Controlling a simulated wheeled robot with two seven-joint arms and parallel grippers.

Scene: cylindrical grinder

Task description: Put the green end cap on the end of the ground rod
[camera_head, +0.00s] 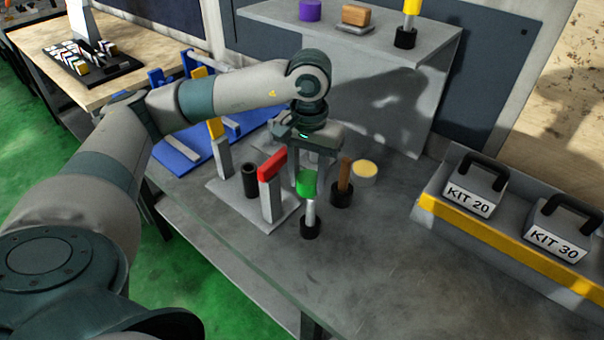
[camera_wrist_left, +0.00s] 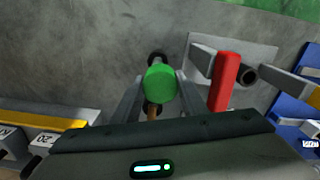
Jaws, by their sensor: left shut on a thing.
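The green end cap (camera_head: 306,184) is between the fingers of my left gripper (camera_head: 308,172), which is shut on it. The cap also shows in the left wrist view (camera_wrist_left: 161,84). The ground rod (camera_head: 310,213) stands upright in a black round base (camera_head: 310,230) on the grey table. The cap is at the rod's top end and looks in line with it. I cannot tell how far the cap sits over the rod, as the cap hides the rod's tip. My right gripper is in neither view.
A brown-handled piece (camera_head: 343,182) and a yellow-topped round piece (camera_head: 364,173) stand right.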

